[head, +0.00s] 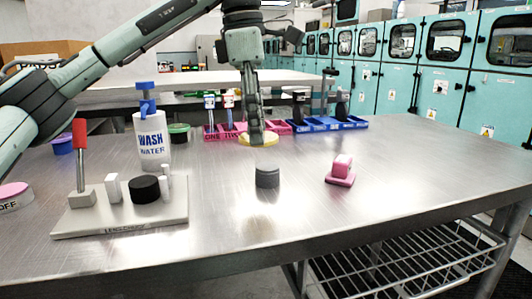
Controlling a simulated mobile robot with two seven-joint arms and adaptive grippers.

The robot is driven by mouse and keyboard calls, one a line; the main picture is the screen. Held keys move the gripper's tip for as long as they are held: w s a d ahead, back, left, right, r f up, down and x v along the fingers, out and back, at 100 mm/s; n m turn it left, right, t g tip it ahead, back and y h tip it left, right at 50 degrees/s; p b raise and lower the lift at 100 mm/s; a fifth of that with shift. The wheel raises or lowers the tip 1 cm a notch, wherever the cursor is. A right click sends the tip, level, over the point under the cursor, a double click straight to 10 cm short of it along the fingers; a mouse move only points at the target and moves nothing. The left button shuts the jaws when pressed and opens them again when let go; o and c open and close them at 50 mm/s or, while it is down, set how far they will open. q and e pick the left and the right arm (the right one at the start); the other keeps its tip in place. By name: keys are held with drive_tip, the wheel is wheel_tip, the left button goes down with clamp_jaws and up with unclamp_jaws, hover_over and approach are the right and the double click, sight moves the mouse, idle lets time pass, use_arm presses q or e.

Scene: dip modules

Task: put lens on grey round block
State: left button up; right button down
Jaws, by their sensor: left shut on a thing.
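A yellow disc, which looks like the lens (243,139), is held above the table in the head view. My left gripper (257,136) points straight down and is shut on it, hiding part of its middle. The grey round block (267,178) stands on the table below the lens and a little nearer to me. The lens is apart from the block, with a clear gap between them. My right gripper is not in view.
Left on the metal table (225,225) are a pale board (120,220) with a red-handled lever (80,135) and black cylinder (145,190), and a wash water bottle (153,140). A pink block (341,170) stands right. Pink (280,127) and blue trays (330,125) stand behind.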

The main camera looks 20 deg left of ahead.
sight(265, 166)
use_arm(q)
drive_tip(key=shift+w+d+f, duration=0.45)
drive_tip(key=shift+w+d, duration=0.1)
drive_tip(key=shift+d, duration=0.05)
drive_tip(key=shift+f, duration=2)
drive_tip(key=shift+f, duration=0.1)
drive_tip(key=shift+f, duration=0.15)
drive_tip(key=o, duration=1)
drive_tip(key=shift+c, duration=0.2)
